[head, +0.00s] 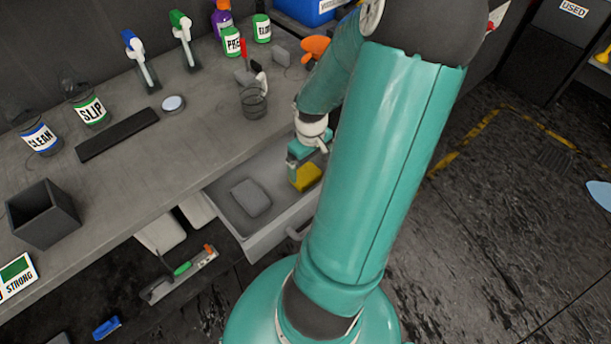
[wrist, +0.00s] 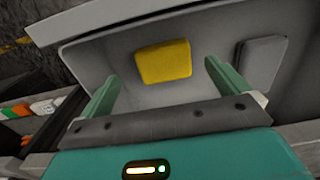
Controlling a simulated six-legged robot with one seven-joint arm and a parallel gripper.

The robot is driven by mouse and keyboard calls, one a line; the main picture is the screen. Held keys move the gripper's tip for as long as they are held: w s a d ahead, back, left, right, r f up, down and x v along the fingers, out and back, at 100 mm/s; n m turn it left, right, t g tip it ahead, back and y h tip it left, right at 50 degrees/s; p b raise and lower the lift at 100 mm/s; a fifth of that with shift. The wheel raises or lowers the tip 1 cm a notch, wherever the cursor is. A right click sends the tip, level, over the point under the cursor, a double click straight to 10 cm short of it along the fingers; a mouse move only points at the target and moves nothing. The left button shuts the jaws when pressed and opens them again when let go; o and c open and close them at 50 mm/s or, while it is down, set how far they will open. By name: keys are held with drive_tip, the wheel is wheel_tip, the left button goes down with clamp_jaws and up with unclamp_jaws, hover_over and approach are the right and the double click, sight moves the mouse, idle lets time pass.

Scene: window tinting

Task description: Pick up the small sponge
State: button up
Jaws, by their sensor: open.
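A small yellow sponge (head: 306,177) lies in an open drawer (head: 273,236) below the workbench. In the wrist view the yellow sponge (wrist: 163,62) lies flat on the drawer floor, ahead of my fingers and roughly between their lines. My gripper (wrist: 160,85) is open and empty, with one green finger on each side. In the head view my gripper (head: 297,168) is over the drawer, close to the sponge and hiding part of it. A larger grey block, perhaps another sponge (head: 250,198), lies to the left in the drawer; it also shows in the wrist view (wrist: 262,62).
The drawer walls surround the sponge, with a raised rim (wrist: 130,17) beyond it in the wrist view. The workbench (head: 150,165) above holds spray bottles, cans, a wire cup (head: 253,102) and a dark box (head: 42,212). A scraper (head: 180,272) lies below, left of the drawer.

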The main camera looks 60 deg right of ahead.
sight(308, 175)
drive_tip(key=shift+w+a+f, duration=0.1)
drive_tip(key=shift+w+f, duration=0.05)
drive_tip(key=shift+f, duration=1.4)
drive_tip(key=shift+w+a+f, duration=0.1)
drive_tip(key=shift+f, duration=1.4)
drive_tip(key=c, duration=1)
